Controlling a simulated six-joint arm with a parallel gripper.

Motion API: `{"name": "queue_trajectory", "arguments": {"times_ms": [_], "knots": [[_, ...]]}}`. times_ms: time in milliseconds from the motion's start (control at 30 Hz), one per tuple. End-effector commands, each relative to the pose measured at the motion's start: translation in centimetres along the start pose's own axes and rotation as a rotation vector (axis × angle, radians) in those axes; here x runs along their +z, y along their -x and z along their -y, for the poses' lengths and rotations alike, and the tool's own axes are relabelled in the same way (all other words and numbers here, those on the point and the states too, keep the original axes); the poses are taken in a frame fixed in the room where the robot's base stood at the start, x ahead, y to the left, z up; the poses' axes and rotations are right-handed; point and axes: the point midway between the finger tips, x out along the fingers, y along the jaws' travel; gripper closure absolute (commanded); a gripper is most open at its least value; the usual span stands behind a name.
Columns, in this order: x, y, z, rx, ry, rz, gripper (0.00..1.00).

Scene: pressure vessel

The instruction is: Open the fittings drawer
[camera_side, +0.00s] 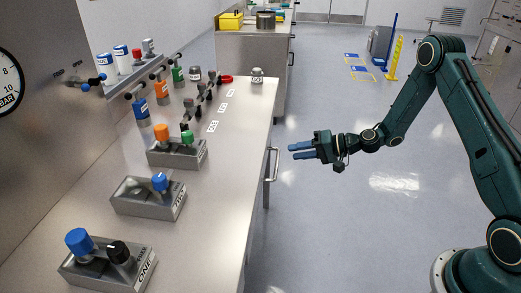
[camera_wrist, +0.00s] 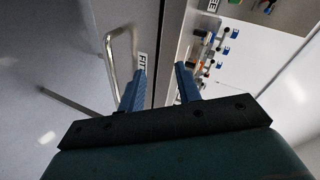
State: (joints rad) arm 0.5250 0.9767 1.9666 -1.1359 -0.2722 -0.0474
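The fittings drawer shows as a front panel below the bench top. Its metal bar handle (camera_side: 272,164) sticks out from the bench's right side. In the wrist view the handle (camera_wrist: 108,55) is a bent bar at the upper left, beside a label (camera_wrist: 142,62) that is partly readable. My gripper (camera_side: 290,152) has blue fingers pointing left toward the bench edge, a short gap to the right of the handle. In the wrist view my gripper (camera_wrist: 157,90) has its fingers apart with nothing between them. The handle lies left of the fingers, not between them.
The steel bench (camera_side: 215,190) carries several grey blocks with knobs, such as the front block (camera_side: 108,268), and a row of fittings on rails. A second bench (camera_side: 252,55) stands behind. The floor to the right of the handle is clear.

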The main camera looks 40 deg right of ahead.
Motion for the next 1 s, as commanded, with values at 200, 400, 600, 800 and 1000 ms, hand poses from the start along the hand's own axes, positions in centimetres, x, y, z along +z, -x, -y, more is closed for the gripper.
{"name": "queue_trajectory", "arguments": {"times_ms": [200, 400, 600, 800, 1000], "knots": [[-0.4, -0.1, -5.2, -0.047, -0.151, -0.117, 0.66], [-0.4, 0.2, -9.4, -0.080, -0.278, -0.226, 0.66], [-0.3, 0.7, -11.9, -0.095, -0.353, -0.293, 0.66], [-0.2, 0.8, -12.5, -0.098, -0.369, -0.310, 0.66], [-0.3, 0.5, -12.4, -0.098, -0.367, -0.308, 0.66]]}}
